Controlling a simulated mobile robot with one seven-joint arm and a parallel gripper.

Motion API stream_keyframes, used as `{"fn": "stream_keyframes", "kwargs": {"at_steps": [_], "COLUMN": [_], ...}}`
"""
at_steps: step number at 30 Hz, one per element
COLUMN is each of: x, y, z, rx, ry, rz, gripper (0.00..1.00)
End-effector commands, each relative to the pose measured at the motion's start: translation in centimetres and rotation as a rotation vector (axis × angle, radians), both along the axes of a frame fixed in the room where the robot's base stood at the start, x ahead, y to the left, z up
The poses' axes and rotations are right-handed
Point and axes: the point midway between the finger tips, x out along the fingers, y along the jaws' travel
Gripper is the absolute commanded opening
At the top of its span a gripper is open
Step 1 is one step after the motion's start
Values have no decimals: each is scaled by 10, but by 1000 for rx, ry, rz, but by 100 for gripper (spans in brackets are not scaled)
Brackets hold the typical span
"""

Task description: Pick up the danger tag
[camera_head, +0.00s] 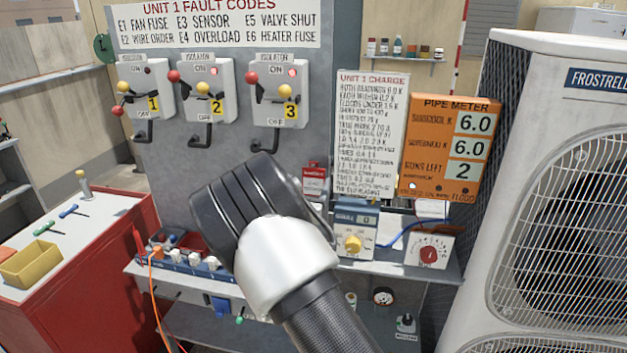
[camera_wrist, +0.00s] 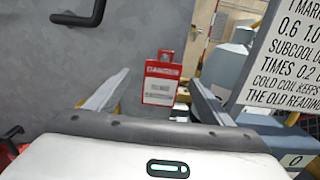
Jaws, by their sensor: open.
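The danger tag (camera_head: 314,178) is a small red and white tag with a red loop on top, against the grey panel in the head view. In the wrist view the tag (camera_wrist: 161,90) hangs or stands upright, facing the camera, between the two fingers. My gripper (camera_wrist: 157,100) is open, its pale fingers spread to the left and right of the tag in that view. The fingers appear apart from the tag, and nothing is held. In the head view my dark wrist and white forearm cover most of the gripper.
A shelf (camera_head: 440,270) below carries a meter with a yellow knob (camera_head: 352,244) and a red-dial box (camera_head: 430,252). Isolator switches (camera_head: 276,92) line the panel above left. An orange pipe meter (camera_head: 450,150) and a large condenser (camera_head: 560,180) stand right. A red cabinet (camera_head: 90,280) stands left.

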Motion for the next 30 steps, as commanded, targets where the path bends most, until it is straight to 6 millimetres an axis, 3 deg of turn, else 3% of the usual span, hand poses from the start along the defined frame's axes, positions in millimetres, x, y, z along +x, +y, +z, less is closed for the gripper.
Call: {"fn": "stream_keyframes", "kwargs": {"at_steps": [7,15,24,30], "x": [18,54,58,58], "y": [-6,-16,-17,-17], "z": [-1,-3,-4,-4], "rx": [-1,0,0,0], "ry": [0,0,0,0], "rz": [-2,-1,-1,-1], "gripper": [75,75,75,41]}}
